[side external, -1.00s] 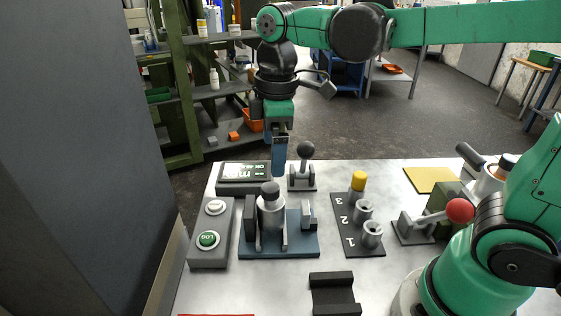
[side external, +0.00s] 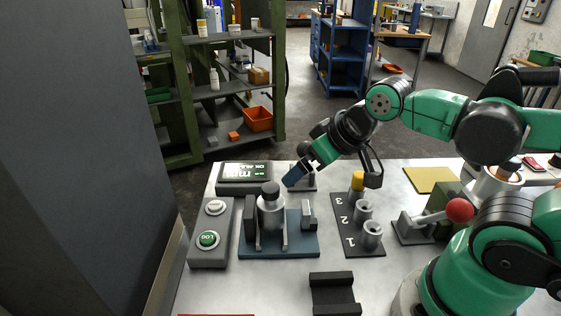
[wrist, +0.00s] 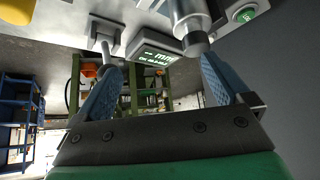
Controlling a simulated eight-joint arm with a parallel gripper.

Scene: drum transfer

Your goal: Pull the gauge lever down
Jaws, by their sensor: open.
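My gripper (side external: 291,181) is open and empty, tilted down to the left over the back of the bench. A small lever stand (side external: 309,184) is just behind it; its lever and black ball knob are hidden there by the gripper. In the wrist view the stand (wrist: 104,32) shows beside the left finger, which partly covers the lever's knob. The gripper's open fingers (wrist: 160,63) have the dark display box (wrist: 155,55) between them in view. I cannot tell whether a finger touches the lever. A second lever with a red knob (side external: 460,210) stands at the right.
A grey drum (side external: 271,207) stands in a blue fixture (side external: 283,251) close in front of the gripper. A rack (side external: 345,228) with a yellow-topped piece (side external: 357,181) is to the right. A button box (side external: 210,240) is at left, a black cradle (side external: 333,295) in front.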

